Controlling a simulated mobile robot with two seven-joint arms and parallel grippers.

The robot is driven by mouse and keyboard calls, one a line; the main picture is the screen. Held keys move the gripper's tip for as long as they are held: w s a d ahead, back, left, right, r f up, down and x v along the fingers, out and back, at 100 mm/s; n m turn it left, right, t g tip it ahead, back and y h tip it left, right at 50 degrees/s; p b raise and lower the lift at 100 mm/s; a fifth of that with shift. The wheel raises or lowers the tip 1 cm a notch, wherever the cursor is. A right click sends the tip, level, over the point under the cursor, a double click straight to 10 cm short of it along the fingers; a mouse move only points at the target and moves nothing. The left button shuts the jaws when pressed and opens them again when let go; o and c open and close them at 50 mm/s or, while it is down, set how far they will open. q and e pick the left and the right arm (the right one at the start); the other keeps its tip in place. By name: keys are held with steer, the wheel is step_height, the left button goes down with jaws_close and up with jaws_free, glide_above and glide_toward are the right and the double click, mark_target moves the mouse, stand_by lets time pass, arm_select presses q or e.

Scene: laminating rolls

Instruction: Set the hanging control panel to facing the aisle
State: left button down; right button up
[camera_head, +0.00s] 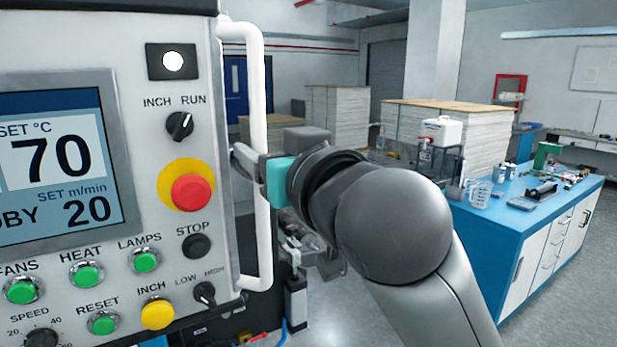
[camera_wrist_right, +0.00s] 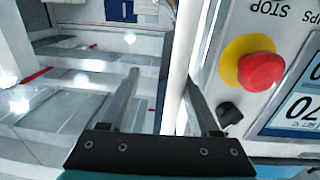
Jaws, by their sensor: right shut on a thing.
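The control panel (camera_head: 140,105) fills the left of the head view, its grey face with screen, knobs and buttons turned towards me. A white vertical tube handle (camera_head: 257,90) runs along its right edge; it also shows in the wrist view (camera_wrist_right: 182,60). My right gripper (camera_head: 247,163) reaches in from the right and is shut on the handle at about mid-height. In the wrist view the fingers (camera_wrist_right: 162,90) stand on either side of the tube, beside the red stop button (camera_wrist_right: 261,71). What the panel hangs from is hidden. My left gripper is out of view.
A blue workbench (camera_head: 470,225) with jugs and tools stands at the right. Stacks of boards (camera_head: 385,125) stand behind my right arm. Grey floor (camera_head: 340,310) shows between the panel and the bench. Dark machine parts (camera_head: 300,255) show below the handle.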

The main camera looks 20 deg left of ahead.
steer(key=b+v, duration=0.6)
steer(key=v, duration=0.7)
steer(key=shift+d, duration=0.2)
steer(key=shift+s, duration=0.1)
